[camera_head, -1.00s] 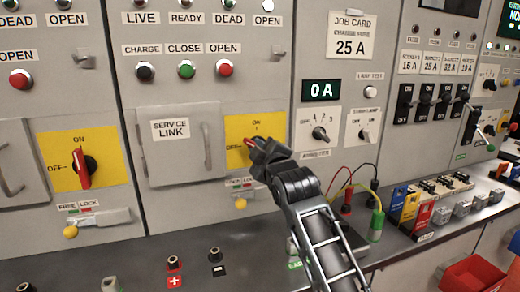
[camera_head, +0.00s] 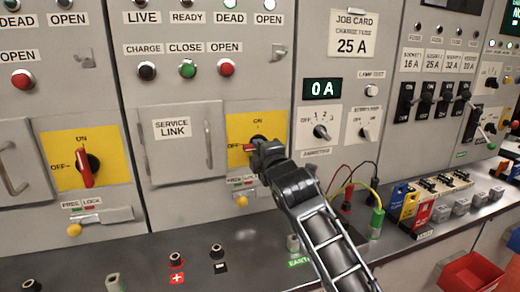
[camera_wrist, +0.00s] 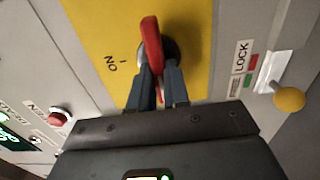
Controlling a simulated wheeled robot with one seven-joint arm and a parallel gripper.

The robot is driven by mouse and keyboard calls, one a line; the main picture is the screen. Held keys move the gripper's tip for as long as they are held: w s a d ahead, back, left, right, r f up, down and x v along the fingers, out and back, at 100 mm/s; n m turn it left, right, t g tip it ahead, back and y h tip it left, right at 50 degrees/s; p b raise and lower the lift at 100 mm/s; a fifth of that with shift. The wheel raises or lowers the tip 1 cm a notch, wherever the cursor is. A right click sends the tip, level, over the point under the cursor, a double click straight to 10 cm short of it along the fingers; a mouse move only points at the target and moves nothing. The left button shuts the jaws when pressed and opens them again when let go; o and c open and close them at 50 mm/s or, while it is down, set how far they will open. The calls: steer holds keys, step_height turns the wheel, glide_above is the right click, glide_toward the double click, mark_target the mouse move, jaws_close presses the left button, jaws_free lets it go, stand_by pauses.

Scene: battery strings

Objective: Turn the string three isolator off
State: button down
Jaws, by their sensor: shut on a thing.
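The isolator's red handle (camera_head: 249,148) is on the yellow plate (camera_head: 236,126) of the middle panel. The handle lies about level, with its end toward the OFF side. My gripper (camera_head: 259,151) is shut on this handle. In the wrist view my gripper's two fingers (camera_wrist: 161,88) sit on either side of the red handle (camera_wrist: 151,40). The ON mark is at the plate's top, and my gripper covers much of the dial. Below the plate is a FREE/LOCK slider with a yellow knob (camera_head: 241,201). No string number is readable.
A second isolator (camera_head: 85,168) to the left has its red handle upright at ON. A service link door (camera_head: 182,145) stands close left of my gripper. Leads and a green plug (camera_head: 376,222) are on the bench to the right. A meter (camera_head: 322,89) reads 0 A.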

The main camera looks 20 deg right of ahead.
steer(key=shift+a, duration=0.1)
steer(key=c, duration=1.1)
jaws_free()
steer(key=shift+s, duration=0.1)
steer(key=s+b, duration=0.1)
steer(key=s, duration=0.6)
steer(key=shift+s, duration=0.35)
